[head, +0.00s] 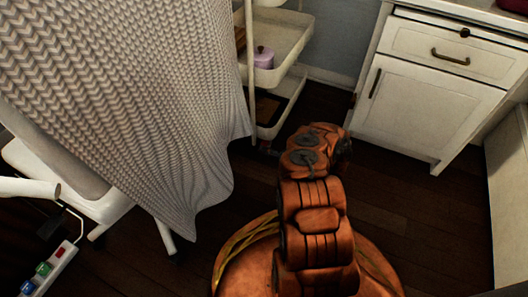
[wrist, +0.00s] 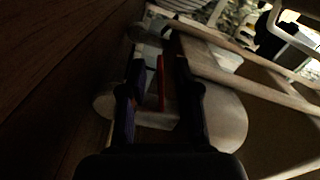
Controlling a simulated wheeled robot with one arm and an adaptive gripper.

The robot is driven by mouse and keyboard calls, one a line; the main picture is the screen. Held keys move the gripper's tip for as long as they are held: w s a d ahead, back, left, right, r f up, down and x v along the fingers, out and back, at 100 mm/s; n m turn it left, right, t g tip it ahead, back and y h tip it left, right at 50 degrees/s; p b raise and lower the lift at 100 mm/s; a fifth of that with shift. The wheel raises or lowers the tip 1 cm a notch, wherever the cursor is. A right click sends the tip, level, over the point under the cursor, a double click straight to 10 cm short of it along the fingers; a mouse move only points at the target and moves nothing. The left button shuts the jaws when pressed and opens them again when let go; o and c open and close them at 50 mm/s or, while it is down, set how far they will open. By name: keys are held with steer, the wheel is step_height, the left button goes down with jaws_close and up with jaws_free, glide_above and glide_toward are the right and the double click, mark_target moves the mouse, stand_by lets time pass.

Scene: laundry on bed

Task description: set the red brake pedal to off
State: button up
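In the wrist view a thin red bar, which looks like the red brake pedal (wrist: 161,84), stands between the two dark fingers of my gripper (wrist: 157,65). The fingers are apart, with gaps visible on both sides of the red bar. I cannot tell whether either finger touches it. A pale rounded part (wrist: 225,120) lies behind and around the fingers. The picture is dark, so the pedal's position is unclear. In the head view my orange arm reaches forward and my gripper is hidden.
A knitted blanket (head: 130,90) hangs over white-framed furniture at the left. A control panel (head: 48,268) with coloured buttons is at the lower left. A white shelf cart (head: 285,45) and white cabinet (head: 430,100) stand behind. Dark wooden floor (head: 420,220) is clear at the right.

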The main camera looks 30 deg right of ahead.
steer(key=shift+w+a, duration=0.15)
jaws_close()
stand_by(0.4)
